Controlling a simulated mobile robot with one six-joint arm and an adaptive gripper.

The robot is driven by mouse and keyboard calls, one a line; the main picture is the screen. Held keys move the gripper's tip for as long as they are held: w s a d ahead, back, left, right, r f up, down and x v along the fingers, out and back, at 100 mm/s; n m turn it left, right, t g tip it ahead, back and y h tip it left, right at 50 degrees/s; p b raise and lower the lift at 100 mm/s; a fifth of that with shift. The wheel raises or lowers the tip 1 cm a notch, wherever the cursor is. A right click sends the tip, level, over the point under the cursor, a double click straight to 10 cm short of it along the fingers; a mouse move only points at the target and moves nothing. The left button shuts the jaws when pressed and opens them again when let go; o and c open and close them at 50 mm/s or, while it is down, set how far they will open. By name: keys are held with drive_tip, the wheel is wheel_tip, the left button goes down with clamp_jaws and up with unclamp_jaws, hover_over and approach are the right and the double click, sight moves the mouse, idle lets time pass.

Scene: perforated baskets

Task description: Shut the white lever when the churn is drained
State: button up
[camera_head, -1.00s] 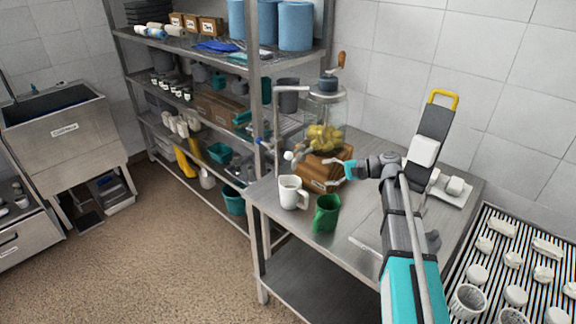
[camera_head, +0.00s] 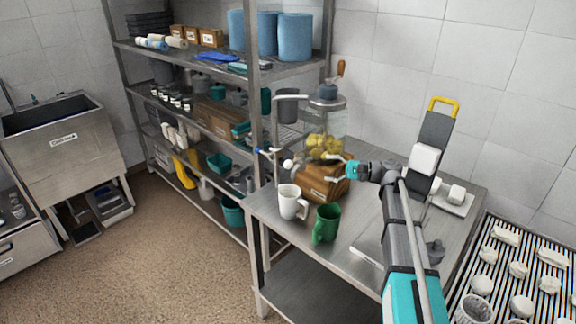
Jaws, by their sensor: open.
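The churn (camera_head: 324,121) is a clear jar with a grey lid and wooden crank, standing on a wooden block (camera_head: 322,182) on the steel table. Yellow lumps lie low in the jar; I cannot tell whether liquid remains. A white ball-ended lever (camera_head: 288,164) shows at the left of the block, above a white jug (camera_head: 289,203). A blue-ended piece (camera_head: 262,150) is beside it on the left. My gripper (camera_head: 338,170) is open and empty in front of the churn's base, right of the white lever and apart from it.
A green mug (camera_head: 326,224) stands right of the white jug, near the table's front edge. A scale-like stand with a yellow handle (camera_head: 443,104) is at the right. A striped rack (camera_head: 538,262) holds white pieces. Shelving (camera_head: 255,110) stands close on the left.

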sight(289, 162)
drive_tip(key=a, duration=0.8)
drive_tip(key=w+a, duration=0.1)
drive_tip(key=a, duration=0.4)
clamp_jaws()
